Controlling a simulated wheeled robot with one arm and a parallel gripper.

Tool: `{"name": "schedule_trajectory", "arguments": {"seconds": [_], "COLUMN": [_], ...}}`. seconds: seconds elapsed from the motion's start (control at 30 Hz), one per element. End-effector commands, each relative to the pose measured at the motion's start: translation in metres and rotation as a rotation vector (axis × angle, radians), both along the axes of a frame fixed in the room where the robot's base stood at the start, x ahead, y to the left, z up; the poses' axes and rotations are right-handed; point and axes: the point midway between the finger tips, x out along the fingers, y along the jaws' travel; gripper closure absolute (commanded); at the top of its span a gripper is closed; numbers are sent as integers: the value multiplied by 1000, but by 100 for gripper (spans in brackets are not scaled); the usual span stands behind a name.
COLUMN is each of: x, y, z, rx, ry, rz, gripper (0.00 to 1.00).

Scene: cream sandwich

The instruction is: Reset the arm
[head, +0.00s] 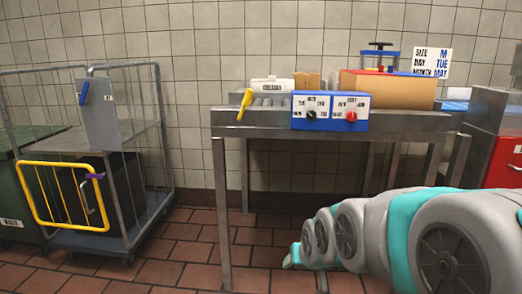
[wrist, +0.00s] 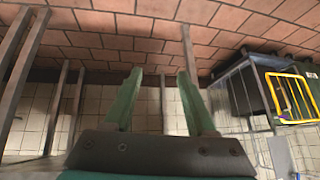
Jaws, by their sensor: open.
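My arm stretches across the lower right of the head view, low in front of the metal table (head: 222,135). In the wrist view my gripper (wrist: 164,80) shows two green fingers standing apart with nothing between them. In the head view only its greenish tip (head: 290,258) shows, at the far left end of the arm, below the tabletop and near the table's front leg. The wrist picture is upside down, with the tiled floor at the top and table legs on the left.
On the table stand a blue control box (head: 330,125) with knobs, a yellow-handled lever (head: 245,104) and an orange-brown box (head: 388,92). A wire cart (head: 172,150) with a yellow gate (head: 62,195) stands left. Red-fronted equipment (head: 503,165) stands right. Floor (head: 190,240) between cart and table is clear.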

Motion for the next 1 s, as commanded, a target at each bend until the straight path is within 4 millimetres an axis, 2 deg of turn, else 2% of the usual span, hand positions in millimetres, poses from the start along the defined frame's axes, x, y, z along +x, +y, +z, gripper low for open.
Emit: {"name": "schedule_trajectory", "arguments": {"seconds": [0.03, 0.13, 0.3, 0.4, 0.5, 0.6, 0.67, 1.0], "x": [-28, -90, -196, -244, -276, -292, -296, -296], "y": [-10, -27, -49, -56, -60, -62, -62, -62], "z": [-1, -14, -23, -23, -21, -20, -20, -20], "rx": [-19, -57, -98, -109, -113, -115, -115, -116], "ry": [73, 246, 528, 651, 737, 778, 787, 789], "rz": [-4, -7, -13, -17, -18, -19, -19, -18], "gripper": [44, 44, 44, 44, 44, 44, 44, 44]}}
